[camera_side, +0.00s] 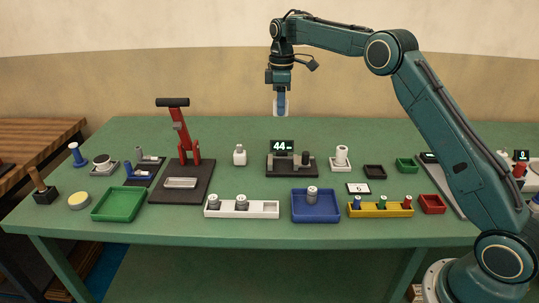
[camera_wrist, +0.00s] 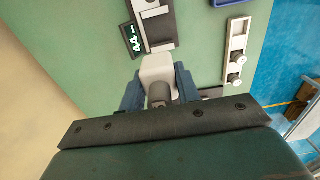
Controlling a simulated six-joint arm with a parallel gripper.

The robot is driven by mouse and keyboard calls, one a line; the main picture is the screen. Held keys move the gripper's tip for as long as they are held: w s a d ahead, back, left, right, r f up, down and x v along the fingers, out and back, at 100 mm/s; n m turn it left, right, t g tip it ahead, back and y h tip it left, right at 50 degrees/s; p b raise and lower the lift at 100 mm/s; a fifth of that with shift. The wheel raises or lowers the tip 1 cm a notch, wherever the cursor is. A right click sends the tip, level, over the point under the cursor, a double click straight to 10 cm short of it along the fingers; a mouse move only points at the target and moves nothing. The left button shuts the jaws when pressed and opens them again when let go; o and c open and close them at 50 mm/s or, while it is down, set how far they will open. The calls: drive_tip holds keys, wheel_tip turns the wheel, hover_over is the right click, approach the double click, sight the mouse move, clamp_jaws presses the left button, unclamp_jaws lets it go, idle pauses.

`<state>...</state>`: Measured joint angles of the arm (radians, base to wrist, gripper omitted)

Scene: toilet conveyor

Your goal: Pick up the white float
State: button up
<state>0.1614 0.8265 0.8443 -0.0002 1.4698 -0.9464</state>
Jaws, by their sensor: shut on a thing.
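My gripper (camera_side: 281,104) is raised well above the back of the green table, its blue fingers pointing down. It is shut on the white float (camera_wrist: 157,68), which shows as a pale block with a greyish stem between the fingers (camera_wrist: 158,92) in the wrist view. In the side view, only white edges of it show around the fingers. Another white bottle-shaped piece (camera_side: 239,156) stands upright on the table, left of the fixture with the 44 display.
The fixture (camera_side: 290,170) with the 44 display stands mid-table. A white rack (camera_side: 263,209), blue tray (camera_side: 328,216), green tray (camera_side: 118,215) and yellow rack (camera_side: 372,212) line the front. The air around my gripper is clear.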

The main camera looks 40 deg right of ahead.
drive_tip(key=shift+r, duration=0.9)
drive_tip(key=shift+s, duration=0.15)
drive_tip(key=s+a+n, duration=0.3)
drive_tip(key=s+n, duration=0.1)
drive_tip(key=s, duration=0.7)
drive_tip(key=s+a+n, duration=0.3)
drive_tip(key=s+n, duration=0.2)
drive_tip(key=s, duration=0.6)
drive_tip(key=shift+s+f, duration=0.3)
drive_tip(key=shift+a, duration=0.1)
wheel_tip(320, 180, down, 16)
drive_tip(key=shift+f, duration=0.15)
drive_tip(key=shift+f, duration=0.1)
drive_tip(key=shift+f, duration=1.75)
